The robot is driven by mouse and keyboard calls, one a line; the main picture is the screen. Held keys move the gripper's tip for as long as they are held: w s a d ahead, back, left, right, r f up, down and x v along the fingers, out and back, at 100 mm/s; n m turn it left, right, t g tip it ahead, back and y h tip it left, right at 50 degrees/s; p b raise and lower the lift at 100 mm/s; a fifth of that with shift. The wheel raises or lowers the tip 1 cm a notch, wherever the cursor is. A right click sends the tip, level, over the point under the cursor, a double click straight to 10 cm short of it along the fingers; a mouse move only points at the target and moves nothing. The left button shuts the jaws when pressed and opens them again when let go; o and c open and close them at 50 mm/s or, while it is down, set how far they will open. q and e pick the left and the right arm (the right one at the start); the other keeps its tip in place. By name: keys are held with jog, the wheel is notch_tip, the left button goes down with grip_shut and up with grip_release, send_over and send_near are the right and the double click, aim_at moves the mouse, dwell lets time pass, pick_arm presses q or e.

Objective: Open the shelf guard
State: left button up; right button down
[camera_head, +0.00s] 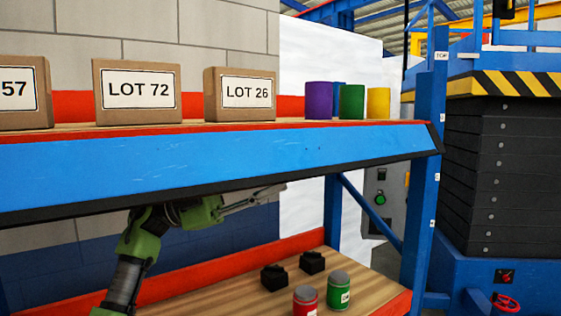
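A long blue panel (200,164) with a black lower edge runs along the front of the upper shelf and looks like the shelf guard. It spans from the left picture edge to the blue upright at right. My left gripper (268,194) is below the panel's lower edge, in the gap between the two shelves, pointing right. Its grey fingers lie close under the black edge; I cannot tell whether they touch it. The top of the gripper is partly hidden by the panel. Nothing shows in its fingers, and their opening is unclear. My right gripper is out of view.
Cartons, including LOT 72 (137,91) and LOT 26 (240,94), and coloured cylinders such as a purple one (318,100) stand on the upper shelf. The lower shelf (225,296) holds red and green cans and two black blocks. A blue upright (425,190) stands at right.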

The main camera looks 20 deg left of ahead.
aim_at(290, 174)
pick_arm(q)
jog(key=shift+p+x, duration=0.3)
jog(key=shift+x, duration=1.1)
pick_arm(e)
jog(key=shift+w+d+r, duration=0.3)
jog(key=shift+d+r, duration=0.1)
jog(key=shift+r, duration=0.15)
pick_arm(q)
grip_shut()
jog(key=shift+f, duration=0.1)
jog(key=shift+s+d+f+n+t+h, duration=0.1)
jog(key=shift+d+n+t+h, duration=0.1)
jog(key=shift+n+t, duration=0.2)
jog(key=shift+s+d+n+t+h, duration=0.1)
jog(key=shift+d+n+t, duration=0.05)
jog(key=shift+n+t, duration=0.2)
jog(key=shift+s+d+n+t+h+p, duration=0.3)
jog(key=shift+n+t, duration=0.4)
jog(key=shift+n, duration=0.3)
jog(key=shift+s+d+n+t+h+p, duration=0.1)
jog(key=shift+s+d+n+t+p, duration=0.25)
jog(key=shift+n+t, duration=0.45)
jog(key=shift+w+n, duration=0.1)
jog(key=shift+n, duration=0.15)
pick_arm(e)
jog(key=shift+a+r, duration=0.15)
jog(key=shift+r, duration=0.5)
